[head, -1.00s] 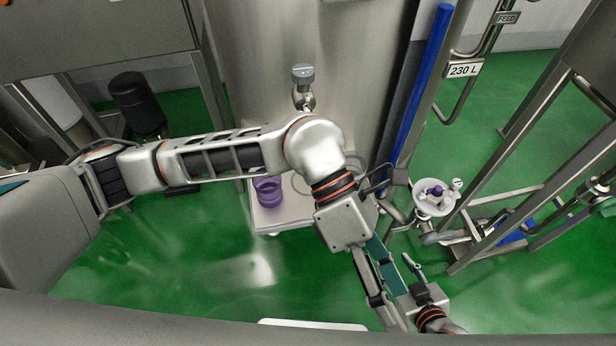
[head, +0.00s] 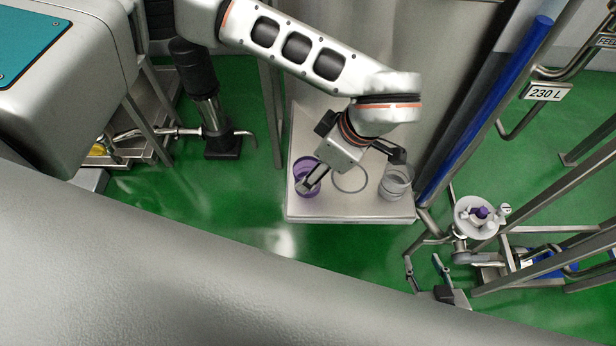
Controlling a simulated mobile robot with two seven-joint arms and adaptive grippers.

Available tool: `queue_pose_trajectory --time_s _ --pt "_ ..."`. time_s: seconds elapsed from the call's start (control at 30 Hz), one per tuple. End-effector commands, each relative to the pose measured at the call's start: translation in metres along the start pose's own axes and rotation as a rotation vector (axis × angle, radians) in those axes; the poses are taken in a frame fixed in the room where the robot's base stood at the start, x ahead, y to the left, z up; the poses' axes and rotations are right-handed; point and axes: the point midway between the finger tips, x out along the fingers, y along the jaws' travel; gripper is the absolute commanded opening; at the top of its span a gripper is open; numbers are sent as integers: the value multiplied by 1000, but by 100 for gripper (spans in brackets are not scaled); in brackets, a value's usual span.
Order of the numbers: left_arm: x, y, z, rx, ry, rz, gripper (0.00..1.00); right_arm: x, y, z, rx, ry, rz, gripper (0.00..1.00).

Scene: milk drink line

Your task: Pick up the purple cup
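The purple cup (head: 313,165) stands near the left side of a white platform (head: 345,212) in the head view. My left gripper (head: 308,186) reaches down over it from the upper right. The other finger is not clear. My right gripper (head: 424,268) is at the lower right, away from the platform, with its fingers apart and nothing seen between them.
A clear cup (head: 397,184) stands at the platform's right side, and a clear round rim (head: 349,190) shows between the cups. A steel tank rises behind. A black pump (head: 197,70) stands at left. Blue pipe (head: 485,110) and steel frames are at right.

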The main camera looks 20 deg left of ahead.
Motion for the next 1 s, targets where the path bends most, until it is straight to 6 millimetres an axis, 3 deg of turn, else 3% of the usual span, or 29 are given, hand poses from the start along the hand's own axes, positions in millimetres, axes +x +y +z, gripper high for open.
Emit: queue_pose_trajectory --time_s 0.33,0.67,0.8,0.83,1.0 --pt "43 6 -7 -1 -2 -4 60 -5 2 -9 -1 2 1 40" --pt "51 7 -6 1 -2 -1 60 -5 2 -9 -1 3 1 40" --pt "50 7 -6 0 -2 -1 27 -5 2 -9 -1 3 1 40" --pt "50 7 -6 0 -2 -1 23 -5 2 -9 -1 3 1 40" --pt "50 7 -6 0 -2 -1 23 -5 2 -9 -1 3 1 40"
